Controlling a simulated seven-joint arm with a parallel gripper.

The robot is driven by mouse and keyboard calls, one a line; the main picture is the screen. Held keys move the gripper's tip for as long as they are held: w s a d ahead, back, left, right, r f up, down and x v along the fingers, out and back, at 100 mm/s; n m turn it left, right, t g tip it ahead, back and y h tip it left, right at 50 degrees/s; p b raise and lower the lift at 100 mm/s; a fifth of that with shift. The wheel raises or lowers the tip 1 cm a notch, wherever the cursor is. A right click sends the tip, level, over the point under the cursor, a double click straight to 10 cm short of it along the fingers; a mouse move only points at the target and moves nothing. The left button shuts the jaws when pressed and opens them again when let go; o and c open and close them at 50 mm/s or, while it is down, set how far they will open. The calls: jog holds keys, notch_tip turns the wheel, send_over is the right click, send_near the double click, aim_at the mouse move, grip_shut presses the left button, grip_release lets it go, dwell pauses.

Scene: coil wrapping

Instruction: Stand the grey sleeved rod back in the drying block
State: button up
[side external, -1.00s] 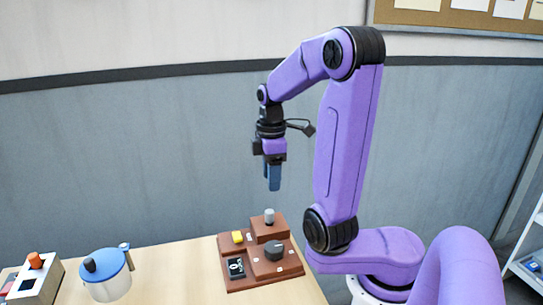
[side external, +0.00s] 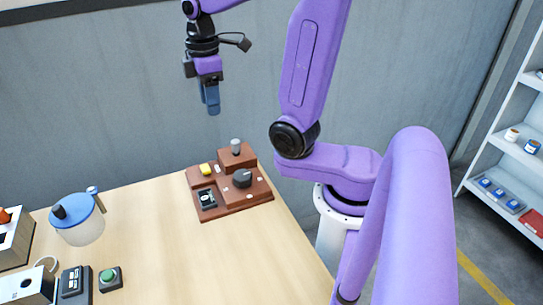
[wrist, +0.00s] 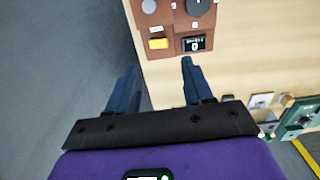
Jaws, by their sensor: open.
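A short grey cylinder (side external: 236,146), which may be the sleeved rod, stands upright on the raised back part of a brown unit (side external: 254,198). Its round grey top (wrist: 149,6) shows at the upper edge of the wrist view. A pale block (side external: 14,246), possibly the drying block, is cut off at the left edge, with an orange-topped piece (side external: 5,215) in it. My gripper (side external: 211,110) is open and empty, pointing down in the air above and left of the grey cylinder. Its blue fingers stand apart in the wrist view (wrist: 158,72).
The brown unit carries a dark knob (side external: 242,178), yellow button (side external: 206,169) and small display (side external: 206,198). A blue-lidded jug (side external: 79,221) stands left. A green-button box (side external: 110,278) and dark box (side external: 75,285) are in front. The middle of the table is clear.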

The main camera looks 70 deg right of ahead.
jog(key=s+a+f+n, duration=0.2)
jog(key=s+a+f, duration=0.15)
jog(key=a, duration=0.35)
jog(key=s+a+f+n, duration=0.1)
jog(key=s+f, duration=0.1)
jog(key=s, duration=1.2)
jog(key=shift+a+f, duration=0.2)
jog(key=shift+a, duration=0.1)
jog(key=shift+o, duration=0.5)
jog(key=shift+s+f, duration=0.1)
jog(key=shift+s, duration=0.45)
jog(key=shift+w, duration=0.15)
